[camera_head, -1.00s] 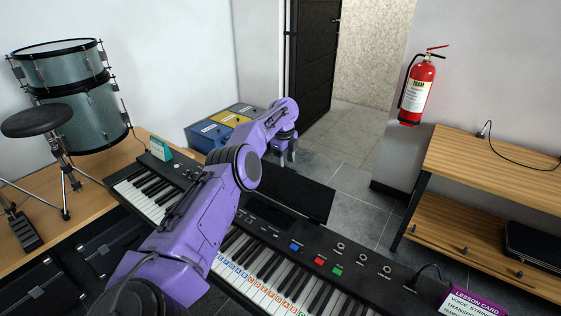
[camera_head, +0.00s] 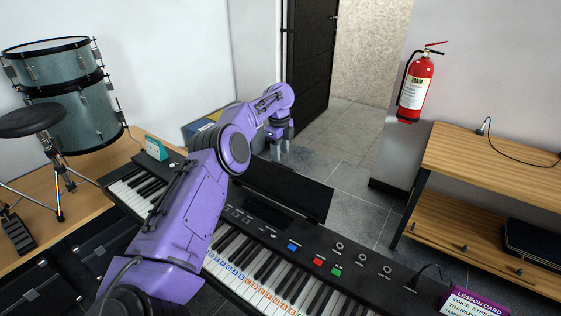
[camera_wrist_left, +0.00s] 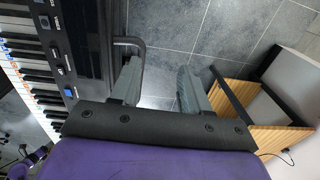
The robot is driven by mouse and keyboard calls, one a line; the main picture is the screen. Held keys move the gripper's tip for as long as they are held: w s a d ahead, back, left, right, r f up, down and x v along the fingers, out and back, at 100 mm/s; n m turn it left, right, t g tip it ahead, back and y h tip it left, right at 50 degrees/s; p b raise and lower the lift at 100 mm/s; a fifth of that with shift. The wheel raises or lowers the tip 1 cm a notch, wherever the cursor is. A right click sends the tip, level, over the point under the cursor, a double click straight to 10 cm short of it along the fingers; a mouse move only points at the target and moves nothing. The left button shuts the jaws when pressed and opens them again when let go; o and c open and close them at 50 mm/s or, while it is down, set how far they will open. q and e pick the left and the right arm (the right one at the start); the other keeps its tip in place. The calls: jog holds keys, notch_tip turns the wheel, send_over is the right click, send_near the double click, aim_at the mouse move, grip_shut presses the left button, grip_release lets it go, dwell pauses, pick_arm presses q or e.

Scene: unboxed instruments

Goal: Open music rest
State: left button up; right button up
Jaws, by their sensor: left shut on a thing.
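The music rest (camera_head: 290,192) is a dark flat panel standing tilted along the back edge of the black keyboard (camera_head: 300,235). My left arm reaches across the keyboard. In the left wrist view, the gripper's two grey fingers (camera_wrist_left: 160,80) stand some way apart, beside a dark bent bar by the keyboard (camera_wrist_left: 90,50). The exact grip is unclear there. My right gripper is not in view.
A purple lesson card (camera_head: 475,302) stands at front right. A wooden shelf (camera_head: 490,165) and a red extinguisher (camera_head: 415,88) are at right. The tiled floor (camera_head: 345,150) behind the keyboard is open.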

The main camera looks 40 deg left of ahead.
pick_arm(q)
notch_tip(320, 180, up, 7)
jog(key=shift+s+d, duration=0.3)
jog(key=shift+s, duration=0.1)
jog(key=shift+d, duration=0.1)
